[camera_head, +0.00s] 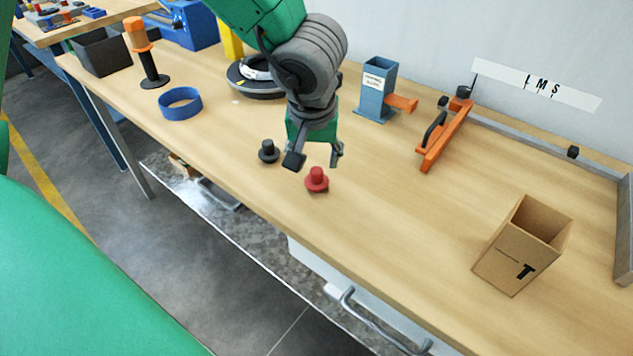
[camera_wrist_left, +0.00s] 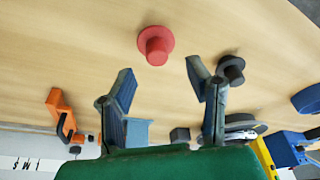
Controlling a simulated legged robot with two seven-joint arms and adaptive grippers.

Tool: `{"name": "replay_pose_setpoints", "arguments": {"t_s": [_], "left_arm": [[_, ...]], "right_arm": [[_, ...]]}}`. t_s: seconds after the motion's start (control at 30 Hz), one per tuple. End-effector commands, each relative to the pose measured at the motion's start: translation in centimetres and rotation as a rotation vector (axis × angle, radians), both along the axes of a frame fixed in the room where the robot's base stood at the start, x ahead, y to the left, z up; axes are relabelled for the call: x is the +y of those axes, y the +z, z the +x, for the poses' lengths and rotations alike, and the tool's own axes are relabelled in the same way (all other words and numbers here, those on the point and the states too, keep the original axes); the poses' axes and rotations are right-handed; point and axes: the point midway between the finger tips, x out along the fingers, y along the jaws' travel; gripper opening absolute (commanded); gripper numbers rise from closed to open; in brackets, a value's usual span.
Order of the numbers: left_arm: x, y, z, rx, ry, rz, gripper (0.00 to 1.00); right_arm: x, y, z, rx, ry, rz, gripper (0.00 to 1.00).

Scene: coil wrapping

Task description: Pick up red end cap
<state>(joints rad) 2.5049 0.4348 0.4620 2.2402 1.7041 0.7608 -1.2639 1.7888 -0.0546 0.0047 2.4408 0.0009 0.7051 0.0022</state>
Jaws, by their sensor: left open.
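The red end cap (camera_head: 316,180) stands on the wooden workbench, flange down with its knob up, near the front edge. It also shows in the left wrist view (camera_wrist_left: 156,45), just beyond the fingertips. My left gripper (camera_head: 316,157) is open and empty, above and slightly behind the red cap, and apart from it. Its two fingers stand wide apart in the left wrist view (camera_wrist_left: 160,80). A black end cap (camera_head: 268,151) stands on the bench to the left of the red one. My right gripper is not seen.
A blue ring (camera_head: 180,103) and an orange-handled post (camera_head: 146,55) stand on the left. A blue dispenser (camera_head: 377,90) and an orange clamp tool (camera_head: 445,135) are behind, to the right. An open cardboard box (camera_head: 505,262) stands at the right. The bench between is clear.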

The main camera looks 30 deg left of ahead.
Motion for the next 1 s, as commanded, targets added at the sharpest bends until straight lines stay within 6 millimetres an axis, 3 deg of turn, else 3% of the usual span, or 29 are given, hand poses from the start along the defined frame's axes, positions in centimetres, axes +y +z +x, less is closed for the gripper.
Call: {"name": "replay_pose_setpoints", "arguments": {"t_s": [0.37, 0.6, 0.63, 0.73, 1.0], "left_arm": [[0.2, -4.6, 1.0, 0.001, -0.001, 0.007, 0.45], [0.6, -4.8, 1.0, 0.000, -0.001, 0.002, 0.45], [0.6, -4.8, 1.0, 0.000, -0.001, 0.002, 0.41], [0.7, -4.9, 1.0, 0.000, 0.000, 0.000, 0.06], [0.6, -4.9, 1.0, 0.002, 0.000, 0.004, 0.06]], "right_arm": [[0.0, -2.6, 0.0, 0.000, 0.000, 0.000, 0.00], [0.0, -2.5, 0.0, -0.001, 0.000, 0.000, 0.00], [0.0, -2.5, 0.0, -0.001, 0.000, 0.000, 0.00], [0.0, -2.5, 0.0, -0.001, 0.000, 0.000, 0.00], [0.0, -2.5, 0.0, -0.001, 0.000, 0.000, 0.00]]}}
